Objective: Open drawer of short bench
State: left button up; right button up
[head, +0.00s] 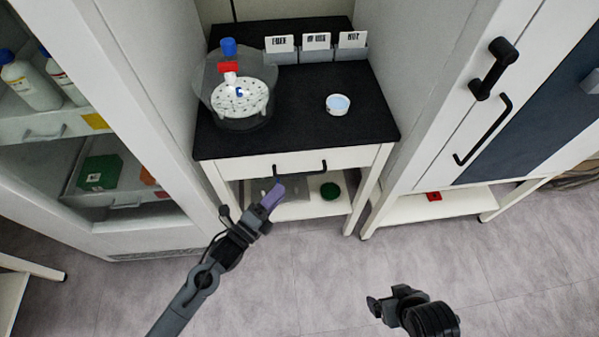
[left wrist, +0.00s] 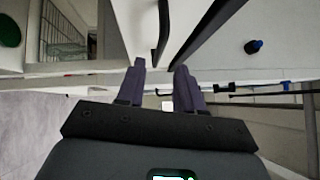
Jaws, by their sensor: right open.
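The short bench has a black top (head: 300,100) and a white drawer front (head: 255,168) with a black bar handle (head: 302,170). My left gripper (head: 272,192) is just below and in front of the handle's left end. In the left wrist view its two purple fingers (left wrist: 160,70) are apart, and the handle (left wrist: 163,28) lies just beyond the gap between their tips. I cannot tell whether they touch it. The drawer looks closed.
On the bench top stand a round clear vessel with a white perforated rack (head: 240,97), a white dish (head: 338,104) and several card holders (head: 317,48). A glass-fronted cabinet (head: 125,130) stands left, a white cabinet (head: 440,110) right. The floor (head: 330,270) in front is clear.

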aim_at(299, 173)
pick_arm(q)
jog(key=b+x, duration=0.2)
jog(key=x, duration=0.5)
jog(key=shift+d+f, duration=0.15)
jog(key=shift+d, duration=0.25)
jog(key=shift+w+d+b, duration=0.35)
jog(key=shift+d+b, duration=0.05)
jog(key=shift+d, duration=0.05)
pick_arm(e)
jog(key=shift+s+d+f, duration=0.1)
jog(key=shift+s+f, duration=0.1)
jog(key=shift+f, duration=0.4)
jog(key=shift+s+d+f, duration=0.15)
jog(key=shift+s+f, duration=0.1)
jog(key=shift+f, duration=0.4)
jog(key=shift+s+d+f, duration=0.1)
jog(key=shift+s+f, duration=0.1)
jog(key=shift+f, duration=0.4)
jog(key=shift+w, duration=0.1)
pick_arm(q)
grip_shut()
pick_arm(e)
jog(key=shift+a, duration=0.1)
jog(key=shift+r, duration=0.1)
